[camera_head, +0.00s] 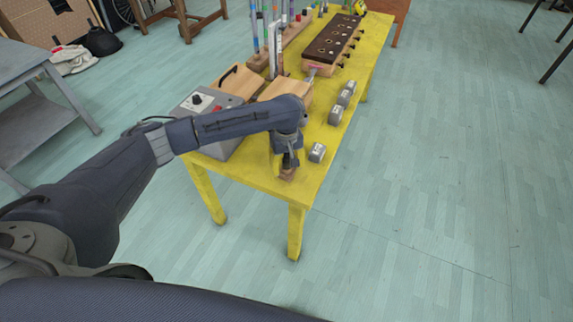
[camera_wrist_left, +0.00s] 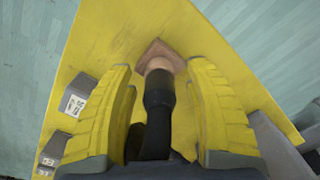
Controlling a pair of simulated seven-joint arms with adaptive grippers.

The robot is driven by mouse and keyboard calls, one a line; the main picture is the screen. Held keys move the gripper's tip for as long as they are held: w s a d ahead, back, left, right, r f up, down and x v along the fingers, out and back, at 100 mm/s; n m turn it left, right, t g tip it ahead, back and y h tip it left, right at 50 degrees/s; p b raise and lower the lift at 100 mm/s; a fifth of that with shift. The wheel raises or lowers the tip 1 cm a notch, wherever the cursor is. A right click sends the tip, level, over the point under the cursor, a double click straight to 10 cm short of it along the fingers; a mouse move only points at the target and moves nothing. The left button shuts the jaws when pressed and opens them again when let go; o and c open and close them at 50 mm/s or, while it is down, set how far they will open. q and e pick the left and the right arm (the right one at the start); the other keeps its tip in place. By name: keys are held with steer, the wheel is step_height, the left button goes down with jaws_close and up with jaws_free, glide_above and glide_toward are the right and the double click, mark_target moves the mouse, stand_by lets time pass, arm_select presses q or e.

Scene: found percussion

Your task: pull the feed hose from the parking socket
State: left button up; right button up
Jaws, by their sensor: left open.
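The parking socket (camera_wrist_left: 160,50) is a small brown wooden block near the corner of the yellow table. It also shows below my arm in the head view (camera_head: 287,174). The black end of the feed hose (camera_wrist_left: 158,105) stands at the socket, with a tan piece between the two. My left gripper (camera_wrist_left: 160,80) is open, its yellow-padded fingers on either side of the hose end with gaps showing. In the head view the left gripper (camera_head: 288,162) points down over the socket and hides most of the hose. My right gripper is in neither view.
The yellow table (camera_head: 320,185) also holds several grey metal blocks (camera_head: 317,152), a grey control box (camera_head: 200,103), wooden pieces, coloured tubes and a long box with dark holes (camera_head: 335,42). A grey bench (camera_head: 25,65) stands at left.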

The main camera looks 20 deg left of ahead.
mark_target(287, 157)
arm_select(q)
steer(key=shift+c, duration=0.5)
jaws_close()
steer(key=shift+o, duration=0.5)
jaws_free()
step_height(287, 157, up, 20)
steer(key=shift+f, duration=0.2)
steer(key=shift+c, duration=0.2)
step_height(287, 157, down, 17)
steer(key=shift+f, duration=0.1)
stand_by(0.9)
